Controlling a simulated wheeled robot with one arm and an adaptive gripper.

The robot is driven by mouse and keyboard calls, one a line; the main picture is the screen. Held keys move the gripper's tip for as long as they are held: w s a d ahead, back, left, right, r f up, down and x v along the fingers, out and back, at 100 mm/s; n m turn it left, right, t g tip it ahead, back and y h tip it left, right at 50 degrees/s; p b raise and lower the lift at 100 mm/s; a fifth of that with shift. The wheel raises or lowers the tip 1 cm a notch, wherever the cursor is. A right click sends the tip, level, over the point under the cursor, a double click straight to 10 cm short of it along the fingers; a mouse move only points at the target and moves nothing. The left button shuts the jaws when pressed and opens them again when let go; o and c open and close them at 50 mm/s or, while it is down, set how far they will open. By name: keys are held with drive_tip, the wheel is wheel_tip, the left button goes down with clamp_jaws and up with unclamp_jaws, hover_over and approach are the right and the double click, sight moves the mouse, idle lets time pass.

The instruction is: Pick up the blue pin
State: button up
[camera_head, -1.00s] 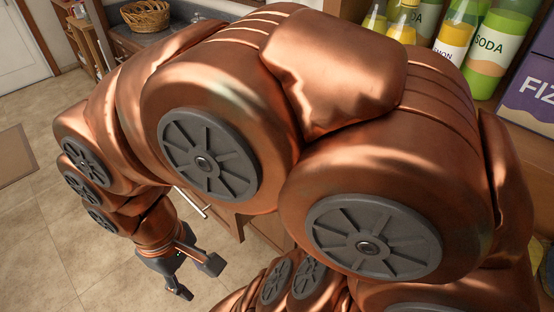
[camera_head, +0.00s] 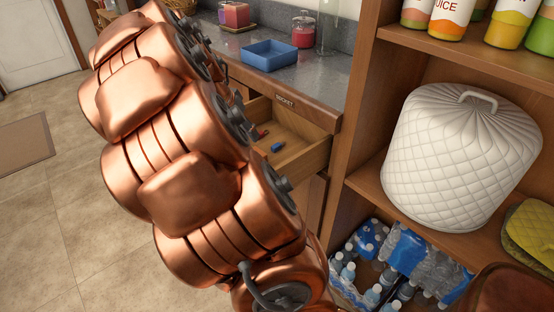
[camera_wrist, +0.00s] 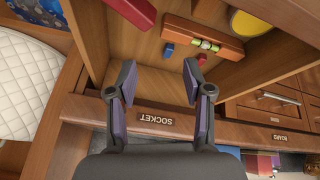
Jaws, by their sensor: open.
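A small blue pin (camera_head: 277,147) lies in the open wooden drawer labelled SOCKET (camera_head: 318,150) in the head view. It also shows in the wrist view (camera_wrist: 168,50), on the drawer floor beyond my fingertips. My gripper (camera_wrist: 160,80) is open and empty in the wrist view, with its two dark fingers spread over the drawer's front. The pin is apart from both fingers, between their lines. My gripper is hidden in the head view by my copper arm.
A reddish-brown block with a small level vial (camera_wrist: 208,45) lies beside the pin. The drawer's front board (camera_wrist: 150,120) passes under my gripper. A blue tray (camera_head: 270,56) sits on the counter. Shelves with a white quilted cover (camera_head: 455,160) and water bottles stand right.

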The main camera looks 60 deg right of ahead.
sight(278, 144)
drive_tip(key=d+f+m+b, duration=0.1)
drive_tip(key=d+f, duration=0.1)
drive_tip(key=d, duration=0.2)
drive_tip(key=w+d+f+m+h+b, duration=0.1)
drive_tip(key=d+f+b, duration=0.1)
drive_tip(key=d+f, duration=0.1)
drive_tip(key=w+d+f+m+b, duration=0.1)
drive_tip(key=d+f+m, duration=0.1)
drive_tip(key=d, duration=0.3)
drive_tip(key=shift+f+g, duration=0.3)
drive_tip(key=shift+f, duration=0.4)
drive_tip(key=shift+s+b+x, duration=0.15)
drive_tip(key=shift+b+x, duration=0.05)
drive_tip(key=shift+x, duration=1.65)
drive_tip(key=shift+s+b+x, duration=0.15)
drive_tip(key=shift+x, duration=1.75)
drive_tip(key=shift+d+r, duration=0.15)
clamp_jaws()
